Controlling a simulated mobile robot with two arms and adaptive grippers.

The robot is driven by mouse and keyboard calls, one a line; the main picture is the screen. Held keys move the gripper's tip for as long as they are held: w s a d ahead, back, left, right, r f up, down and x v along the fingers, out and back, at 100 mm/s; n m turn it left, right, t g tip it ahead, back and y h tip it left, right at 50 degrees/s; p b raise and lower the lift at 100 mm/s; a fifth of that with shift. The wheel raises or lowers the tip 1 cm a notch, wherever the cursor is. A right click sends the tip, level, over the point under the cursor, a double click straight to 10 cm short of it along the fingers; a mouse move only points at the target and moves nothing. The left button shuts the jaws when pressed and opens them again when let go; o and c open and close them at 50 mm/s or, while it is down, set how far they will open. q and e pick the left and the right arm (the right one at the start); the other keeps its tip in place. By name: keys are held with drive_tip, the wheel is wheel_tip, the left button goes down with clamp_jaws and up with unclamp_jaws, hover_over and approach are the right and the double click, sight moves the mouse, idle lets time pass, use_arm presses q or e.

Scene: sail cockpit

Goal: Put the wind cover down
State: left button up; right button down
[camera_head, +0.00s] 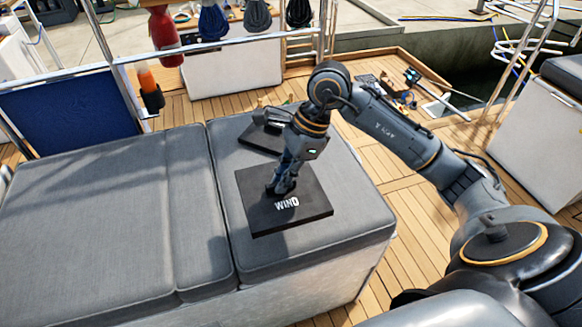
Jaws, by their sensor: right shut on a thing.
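The wind cover (302,211) is a flat, dark, square piece with white "WIND" lettering near its front edge. It lies level over the right-hand grey cushion (330,245); I cannot tell whether it touches the cushion. My right gripper (280,186) points down at the middle of the cover and is shut on it. The gripper hides the part of the cover that it grips. My left gripper is not in view.
A second dark flat piece (262,138) lies behind the cover on the same cushion. The left grey cushion (90,220) is bare. Metal rails (230,38) with hanging rope coils stand behind. Various items lie on the wooden deck at the back right.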

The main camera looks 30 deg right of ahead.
drive_tip(key=w+d+f, duration=0.1)
drive_tip(key=d, duration=0.1)
drive_tip(key=w+d+f, duration=0.1)
drive_tip(key=w+d, duration=0.1)
drive_tip(key=w+d+f+p, duration=0.1)
drive_tip(key=w+d, duration=0.1)
drive_tip(key=shift+w+d+f, duration=0.15)
drive_tip(key=shift+d+f, duration=0.05)
drive_tip(key=shift+f, duration=0.1)
drive_tip(key=w+d+f, duration=0.1)
drive_tip(key=d+f, duration=0.1)
drive_tip(key=f, duration=0.1)
drive_tip(key=w+d+f, duration=0.1)
drive_tip(key=f, duration=0.1)
drive_tip(key=shift+w+d+f, duration=0.15)
drive_tip(key=shift+w+f, duration=0.1)
drive_tip(key=shift+w, duration=0.05)
wheel_tip(320, 180, down, 3)
drive_tip(key=shift+w+d+p, duration=0.1)
drive_tip(key=shift+p, duration=0.6)
drive_tip(key=shift+f, duration=0.2)
